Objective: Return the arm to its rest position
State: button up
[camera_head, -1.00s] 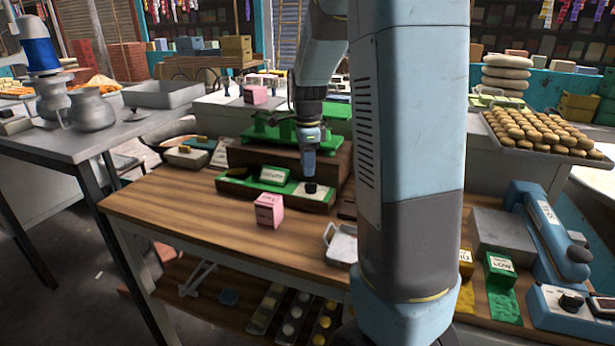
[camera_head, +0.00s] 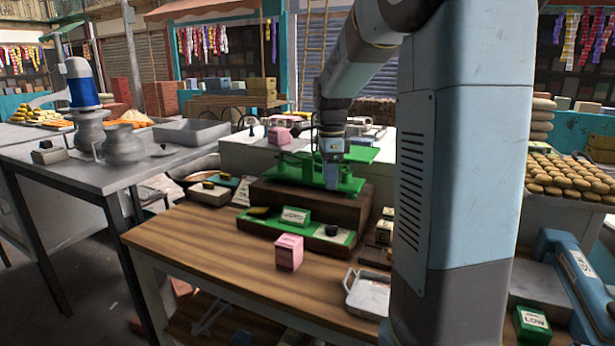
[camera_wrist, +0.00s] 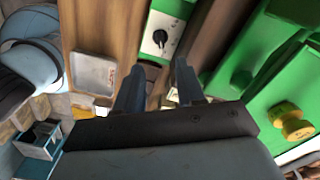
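My arm reaches from the right of the head view over the workbench (camera_head: 215,250). My gripper (camera_head: 332,185) points down in front of the green stand (camera_head: 295,168) and hangs above the black knob (camera_head: 331,230) on a green-edged panel. In the wrist view, the two dark fingers of my gripper (camera_wrist: 158,78) are spread apart with nothing between them. The black knob (camera_wrist: 160,37) shows beyond the fingertips, clear of them.
A pink carton (camera_head: 289,252) stands on the bench. A small metal tray (camera_head: 368,293) lies to its right. The green stand (camera_wrist: 262,75) and a yellow knob (camera_wrist: 291,121) are close at the wrist view's right. Open wood lies left of the carton.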

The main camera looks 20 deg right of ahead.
jog(key=shift+s, duration=0.1)
jog(key=s+a+r+n+t, duration=0.1)
jog(key=s+a+n, duration=0.3)
jog(key=s+n, duration=0.6)
jog(key=s+a+r+n+t, duration=0.2)
jog(key=s+a+n+t, duration=0.2)
jog(key=s+n, duration=0.7)
jog(key=s, duration=0.3)
jog(key=shift+s+a+r+t, duration=0.15)
jog(key=shift+s+a+t, duration=0.1)
jog(key=shift+a+t, duration=0.05)
